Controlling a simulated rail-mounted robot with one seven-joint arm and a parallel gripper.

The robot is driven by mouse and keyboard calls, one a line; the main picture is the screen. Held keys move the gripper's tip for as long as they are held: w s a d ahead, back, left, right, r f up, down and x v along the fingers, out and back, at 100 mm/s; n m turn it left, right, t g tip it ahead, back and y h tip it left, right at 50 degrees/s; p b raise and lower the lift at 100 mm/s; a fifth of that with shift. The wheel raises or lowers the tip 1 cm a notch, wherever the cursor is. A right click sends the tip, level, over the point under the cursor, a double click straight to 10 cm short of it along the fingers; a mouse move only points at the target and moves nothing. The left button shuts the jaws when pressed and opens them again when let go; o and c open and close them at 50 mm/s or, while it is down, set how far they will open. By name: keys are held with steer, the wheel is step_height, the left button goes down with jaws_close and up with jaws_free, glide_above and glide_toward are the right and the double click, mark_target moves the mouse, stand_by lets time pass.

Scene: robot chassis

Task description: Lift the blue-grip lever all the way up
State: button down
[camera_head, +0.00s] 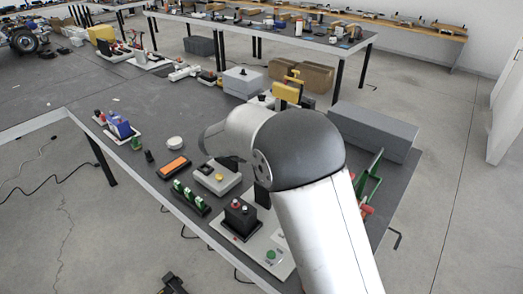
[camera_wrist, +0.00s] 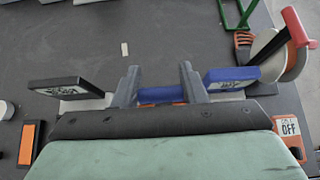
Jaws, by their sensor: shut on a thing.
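The blue grip (camera_wrist: 162,95) of the lever lies across the space between the two grey fingers of my gripper (camera_wrist: 160,88) in the wrist view. My gripper is shut on it. A blue plate (camera_wrist: 232,75) shows just right of the right finger, and a black plate (camera_wrist: 72,86) with a pale label shows left of the left finger. The lever's base and pivot are mostly hidden by my gripper body. In the head view my arm covers the gripper and the blue-grip lever, so the lever's angle cannot be told there.
A green frame (camera_head: 372,180) and a large grey box (camera_head: 372,130) stand beside my arm. Several small devices line the table's left edge.

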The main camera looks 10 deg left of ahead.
steer(key=shift+w+d+f, duration=0.1)
steer(key=shift+d+f, duration=0.1)
steer(key=c, duration=0.9)
jaws_free()
steer(key=shift+w, duration=0.1)
steer(key=shift+a+r, duration=0.15)
steer(key=b+v, duration=0.3)
steer(key=v, duration=1.4)
steer(key=shift+s, duration=0.25)
